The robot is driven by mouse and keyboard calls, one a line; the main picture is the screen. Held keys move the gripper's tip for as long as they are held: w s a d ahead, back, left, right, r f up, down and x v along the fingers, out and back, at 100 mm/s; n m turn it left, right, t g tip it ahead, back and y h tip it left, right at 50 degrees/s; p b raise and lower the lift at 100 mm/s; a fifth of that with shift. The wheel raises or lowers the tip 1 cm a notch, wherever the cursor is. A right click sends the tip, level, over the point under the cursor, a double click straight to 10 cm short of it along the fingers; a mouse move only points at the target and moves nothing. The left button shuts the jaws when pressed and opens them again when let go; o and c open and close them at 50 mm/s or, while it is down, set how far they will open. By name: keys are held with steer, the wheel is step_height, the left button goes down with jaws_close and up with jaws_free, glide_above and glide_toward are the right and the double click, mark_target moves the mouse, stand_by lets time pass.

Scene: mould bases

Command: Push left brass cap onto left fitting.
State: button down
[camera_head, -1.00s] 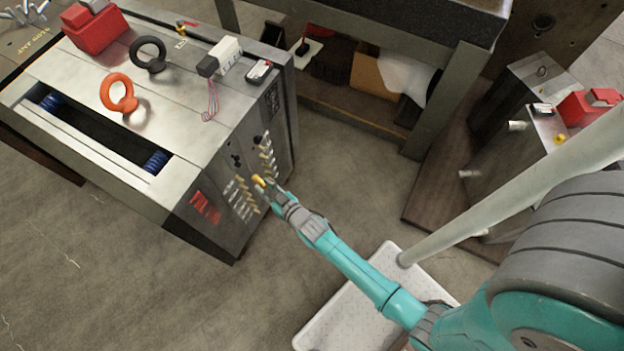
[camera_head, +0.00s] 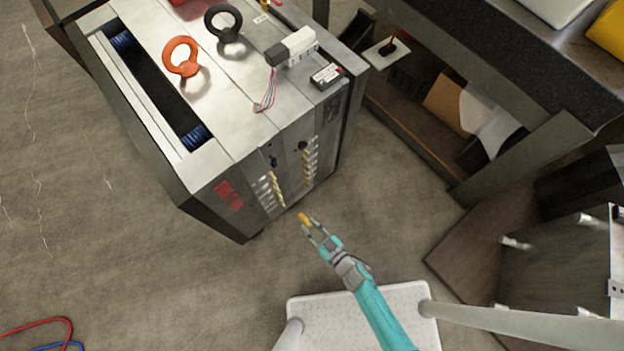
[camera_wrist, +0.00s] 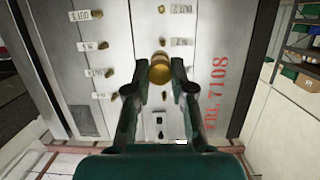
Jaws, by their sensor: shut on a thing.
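My gripper (camera_head: 312,228) is shut on a brass cap (camera_head: 304,218), in front of the mould base's labelled side face, with floor showing around it in the head view. In the wrist view the cap (camera_wrist: 160,70) sits between the two fingertips, its round end facing the camera. Brass fittings (camera_head: 278,190) stand out in rows beside white labels on the face. In the wrist view one fitting (camera_wrist: 162,42) shows just above the cap. The cap hides what lies directly behind it, so I cannot tell which fitting it lines up with.
The steel mould base (camera_head: 225,130) carries an orange eyebolt (camera_head: 181,57), a black eyebolt (camera_head: 224,22) and a white connector block (camera_head: 292,47) with wires. A workbench (camera_head: 510,75) stands to the right.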

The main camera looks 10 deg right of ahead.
steer(key=w+a, duration=0.5)
steer(key=w, duration=0.2)
steer(key=shift+w+a, duration=0.25)
stand_by(0.5)
steer(key=shift+w+a, duration=0.5)
steer(key=shift+w, duration=0.25)
steer(key=shift+w+a, duration=0.45)
steer(key=shift+w, duration=0.25)
stand_by(2.0)
steer(key=c, duration=0.5)
jaws_free()
steer(key=shift+v, duration=3.5)
